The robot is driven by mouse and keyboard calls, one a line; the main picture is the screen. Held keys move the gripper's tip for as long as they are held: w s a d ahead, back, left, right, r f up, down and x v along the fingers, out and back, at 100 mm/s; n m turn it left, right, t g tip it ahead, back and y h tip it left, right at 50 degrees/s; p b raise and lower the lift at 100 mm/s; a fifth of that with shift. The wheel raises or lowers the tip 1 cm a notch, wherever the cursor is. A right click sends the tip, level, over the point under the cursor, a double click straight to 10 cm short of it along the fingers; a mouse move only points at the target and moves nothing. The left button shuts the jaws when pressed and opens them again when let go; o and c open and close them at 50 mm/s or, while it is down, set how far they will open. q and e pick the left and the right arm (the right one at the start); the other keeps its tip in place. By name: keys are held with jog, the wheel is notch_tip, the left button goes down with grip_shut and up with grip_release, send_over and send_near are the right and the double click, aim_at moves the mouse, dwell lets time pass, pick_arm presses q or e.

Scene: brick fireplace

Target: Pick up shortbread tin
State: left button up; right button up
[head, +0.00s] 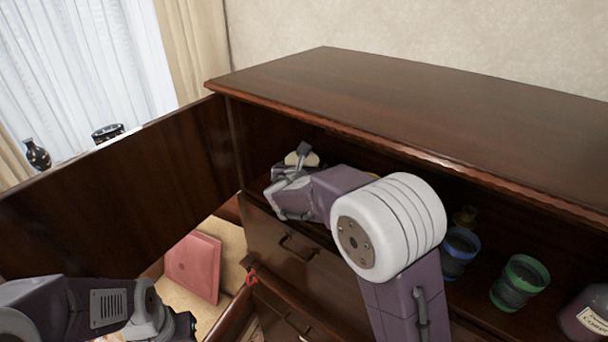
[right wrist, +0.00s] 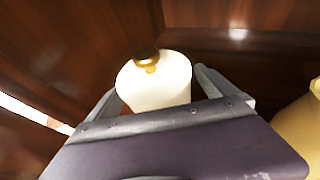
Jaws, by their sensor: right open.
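A cream-white round container with a brass knob on its lid (right wrist: 152,88) stands inside the cabinet, in the middle of the right wrist view. No label on it is legible, so I cannot tell for certain that it is the shortbread tin. In the head view its pale top (head: 302,158) shows just behind my right gripper (head: 287,184). My right gripper, also in the right wrist view (right wrist: 160,92), is open, with one finger on either side of the container. Whether the fingers touch it is unclear. My left arm is at lower left; its fingers are out of view.
The dark wooden cabinet (head: 430,110) has its door (head: 120,190) open at left and drawers (head: 285,245) below. A blue-rimmed cup (head: 459,250), a green-rimmed cup (head: 519,284) and a labelled jar (head: 590,315) stand to the right. A yellow object (right wrist: 300,125) is close right.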

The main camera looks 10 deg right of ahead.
jog(key=shift+w+a+f, duration=0.1)
jog(key=shift+w+a, duration=0.05)
jog(key=shift+a, duration=0.3)
jog(key=shift+d, duration=0.4)
jog(key=c, duration=1.5)
grip_shut()
pick_arm(q)
jog(key=shift+a, duration=0.3)
pick_arm(e)
jog(key=shift+a, duration=0.2)
